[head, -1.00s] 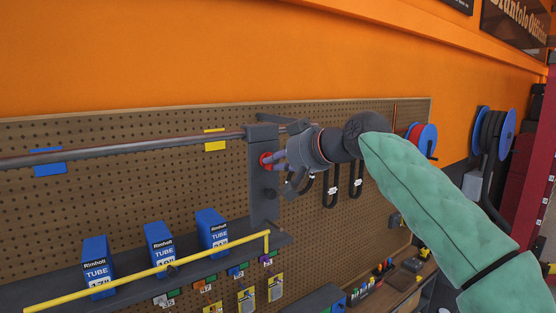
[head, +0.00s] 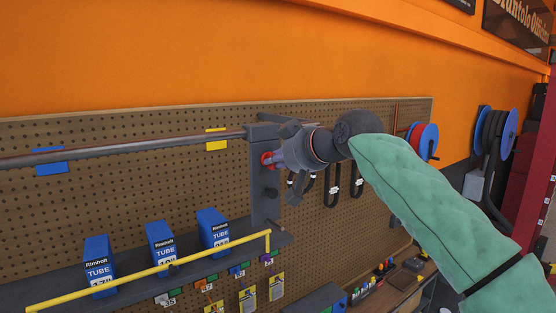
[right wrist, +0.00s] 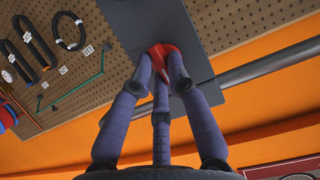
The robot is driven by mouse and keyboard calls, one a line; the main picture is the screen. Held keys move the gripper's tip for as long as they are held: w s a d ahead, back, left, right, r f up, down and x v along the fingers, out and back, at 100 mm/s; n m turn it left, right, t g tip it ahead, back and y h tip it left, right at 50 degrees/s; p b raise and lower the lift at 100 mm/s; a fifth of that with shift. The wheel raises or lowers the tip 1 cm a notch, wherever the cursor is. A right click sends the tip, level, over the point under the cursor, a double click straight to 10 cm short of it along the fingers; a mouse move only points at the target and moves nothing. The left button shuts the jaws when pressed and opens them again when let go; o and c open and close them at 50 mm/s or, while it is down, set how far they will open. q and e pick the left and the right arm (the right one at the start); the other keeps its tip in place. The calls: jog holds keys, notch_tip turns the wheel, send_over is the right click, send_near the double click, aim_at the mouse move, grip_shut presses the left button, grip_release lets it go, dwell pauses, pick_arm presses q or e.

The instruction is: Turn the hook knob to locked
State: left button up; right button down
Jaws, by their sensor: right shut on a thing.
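The red hook knob (head: 267,160) sits on a dark grey bracket plate (head: 262,205) at the end of a horizontal rail, on the pegboard. My right gripper (head: 274,160) is at the knob, its fingers closed around it. In the right wrist view the purple-grey fingers of my right gripper (right wrist: 163,75) meet on the red knob (right wrist: 164,55), which they partly cover. The knob's marks, and so its lock setting, cannot be read. My left gripper is not in view.
A grey rail (head: 110,149) runs left from the bracket. Below are blue tube boxes (head: 160,244) on a shelf with a yellow bar (head: 150,271). Black looped tools (head: 333,185) hang right of the bracket, under my right arm. The orange wall above is clear.

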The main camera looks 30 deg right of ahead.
jog(key=c, duration=1.2)
grip_release()
jog(key=shift+f, duration=0.2)
jog(key=shift+r, duration=0.1)
jog(key=v, duration=1.2)
jog(key=shift+w, duration=0.1)
